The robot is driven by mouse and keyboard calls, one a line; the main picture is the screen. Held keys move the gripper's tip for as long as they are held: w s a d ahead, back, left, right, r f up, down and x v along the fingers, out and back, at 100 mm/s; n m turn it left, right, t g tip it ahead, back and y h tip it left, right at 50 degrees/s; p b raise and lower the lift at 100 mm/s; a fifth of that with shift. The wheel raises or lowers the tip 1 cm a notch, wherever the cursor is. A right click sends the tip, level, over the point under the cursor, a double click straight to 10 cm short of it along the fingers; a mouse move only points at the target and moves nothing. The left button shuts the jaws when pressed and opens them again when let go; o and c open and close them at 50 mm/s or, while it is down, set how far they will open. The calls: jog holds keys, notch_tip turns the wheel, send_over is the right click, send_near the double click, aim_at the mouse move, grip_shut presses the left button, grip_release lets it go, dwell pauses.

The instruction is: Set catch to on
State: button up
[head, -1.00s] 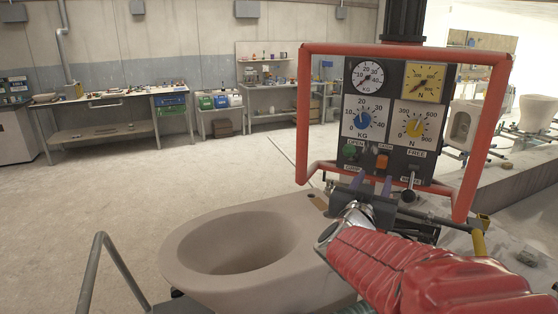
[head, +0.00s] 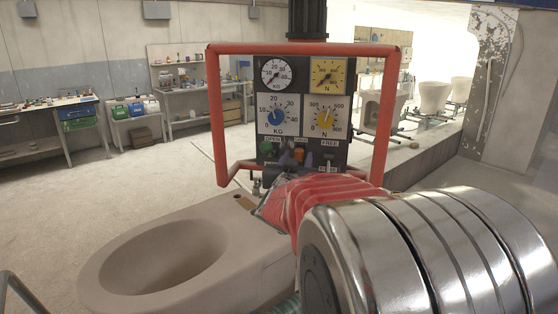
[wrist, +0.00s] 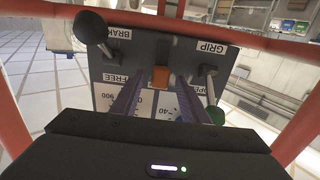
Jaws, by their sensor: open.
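The control panel (head: 333,152) stands upright inside a red tube frame. An orange switch (head: 299,154) sits low at its middle, and its label is too small and too covered to read. I cannot tell for sure that it is the catch, or which way it is set. My gripper (head: 296,161) is open and empty in front of it, with one bluish finger on each side. In the wrist view the orange switch (wrist: 160,77) lies between my two finger tips (wrist: 160,84), and the panel appears upside down. I cannot tell whether the fingers touch it.
A green-knobbed lever (wrist: 214,114) marked GRIP and OPEN is close beside one finger. A black-knobbed lever (wrist: 92,27) marked BRAKE and FREE is on the other side. The red frame (head: 216,120) surrounds the panel. A toilet bowl (head: 100,268) stands below left.

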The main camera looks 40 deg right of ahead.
grip_shut()
dwell(0.5)
